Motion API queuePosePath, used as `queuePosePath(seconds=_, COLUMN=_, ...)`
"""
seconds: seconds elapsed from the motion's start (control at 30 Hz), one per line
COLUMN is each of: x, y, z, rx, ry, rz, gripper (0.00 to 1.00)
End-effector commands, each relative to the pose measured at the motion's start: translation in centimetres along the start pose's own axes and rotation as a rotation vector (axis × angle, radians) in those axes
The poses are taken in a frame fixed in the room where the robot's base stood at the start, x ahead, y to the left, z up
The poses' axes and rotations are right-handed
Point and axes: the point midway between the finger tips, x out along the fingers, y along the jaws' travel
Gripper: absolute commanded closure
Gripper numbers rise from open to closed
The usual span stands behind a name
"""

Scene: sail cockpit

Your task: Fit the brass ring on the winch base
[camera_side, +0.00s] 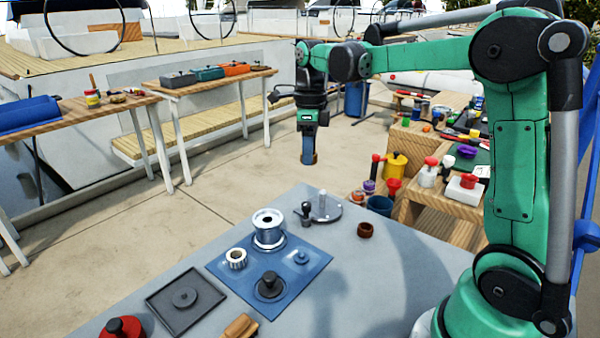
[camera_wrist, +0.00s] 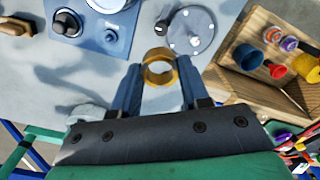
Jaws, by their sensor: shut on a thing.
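The brass ring (camera_wrist: 160,68) is between the two blue fingertips of my gripper (camera_wrist: 160,84) in the wrist view. The gripper is shut on it. What looks like the winch base is a round grey plate (camera_side: 328,212) with an upright pale pin, on the table behind the blue mat. It also shows in the wrist view (camera_wrist: 200,38), beyond the ring. Ring and plate are apart.
The blue mat (camera_side: 225,268) carries a silver drum (camera_side: 268,228), a white toothed ring (camera_side: 236,259), a black knobbed part and a small blue part. A black-knobbed piece (camera_side: 306,212) stands beside the plate. A brown ring-shaped piece (camera_side: 365,230) lies right of it. A grey tray (camera_side: 185,299) lies front left.

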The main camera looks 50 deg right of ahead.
Motion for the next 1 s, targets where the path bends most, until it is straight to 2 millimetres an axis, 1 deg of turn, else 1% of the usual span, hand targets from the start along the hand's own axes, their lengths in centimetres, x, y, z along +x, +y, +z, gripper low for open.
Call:
queuePosePath(seconds=0.03, x=1.5, y=-1.6, z=-0.5, rx=0.044, ry=0.000, rz=0.000, gripper=1.00)
queuePosePath(seconds=0.1, x=3.2, y=-3.1, z=-1.2, rx=0.090, ry=-0.001, rz=0.000, gripper=1.00)
queuePosePath(seconds=0.2, x=5.0, y=-4.6, z=-2.0, rx=0.137, ry=-0.001, rz=0.000, gripper=1.00)
queuePosePath(seconds=0.3, x=6.1, y=-5.3, z=-2.5, rx=0.163, ry=-0.001, rz=0.000, gripper=1.00)
queuePosePath(seconds=0.7, x=8.8, y=-5.5, z=-2.6, rx=0.169, ry=-0.001, rz=0.000, gripper=1.00)
queuePosePath(seconds=1.0, x=9.2, y=-5.5, z=-2.6, rx=0.168, ry=-0.001, rz=0.000, gripper=1.00)
